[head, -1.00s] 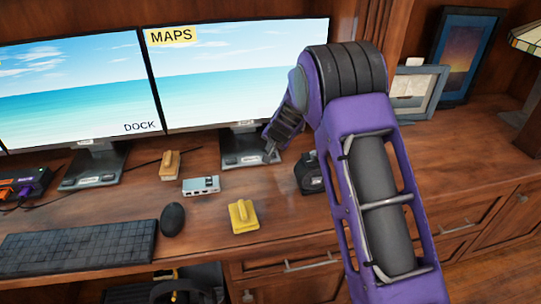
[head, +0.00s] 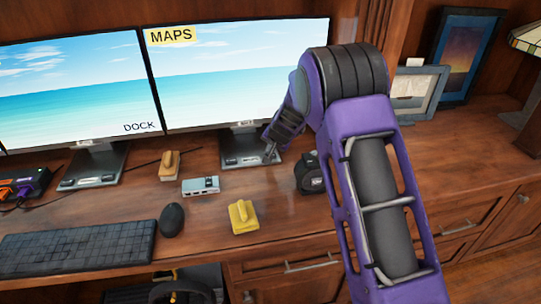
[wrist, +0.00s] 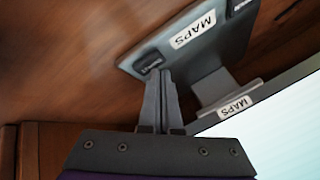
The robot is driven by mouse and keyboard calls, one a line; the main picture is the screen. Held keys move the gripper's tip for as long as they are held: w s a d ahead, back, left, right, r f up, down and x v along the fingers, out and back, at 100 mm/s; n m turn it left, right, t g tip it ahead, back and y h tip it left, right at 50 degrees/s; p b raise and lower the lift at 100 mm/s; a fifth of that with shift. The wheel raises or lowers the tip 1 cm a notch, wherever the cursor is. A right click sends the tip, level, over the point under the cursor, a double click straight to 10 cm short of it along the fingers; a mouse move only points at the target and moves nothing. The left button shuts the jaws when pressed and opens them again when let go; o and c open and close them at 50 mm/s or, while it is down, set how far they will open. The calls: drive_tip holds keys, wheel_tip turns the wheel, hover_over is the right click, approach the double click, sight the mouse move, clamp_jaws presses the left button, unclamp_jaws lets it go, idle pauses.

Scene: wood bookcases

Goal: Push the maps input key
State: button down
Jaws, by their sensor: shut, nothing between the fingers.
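The maps monitor (head: 250,80) shows a sea picture and a yellow MAPS label. Its grey stand base (head: 238,158) lies on the desk, with keys on it too small to read in the head view. In the wrist view the base (wrist: 165,42) carries a white MAPS label, a dark key (wrist: 149,63) near one corner and another dark key (wrist: 238,5) at the top edge. My gripper (wrist: 159,72) is shut and empty. Its fingertips overlap the edge of the nearer dark key; whether they touch it I cannot tell. The key's lettering is too blurred to read.
A black boxy device (head: 309,174) stands close to the right of my gripper. The dock monitor (head: 75,90) stands at left.

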drive_tip(key=shift+r, duration=0.25)
drive_tip(key=shift+r, duration=0.1)
wheel_tip(320, 180, up, 6)
drive_tip(key=p, duration=0.4)
drive_tip(key=shift+p, duration=0.3)
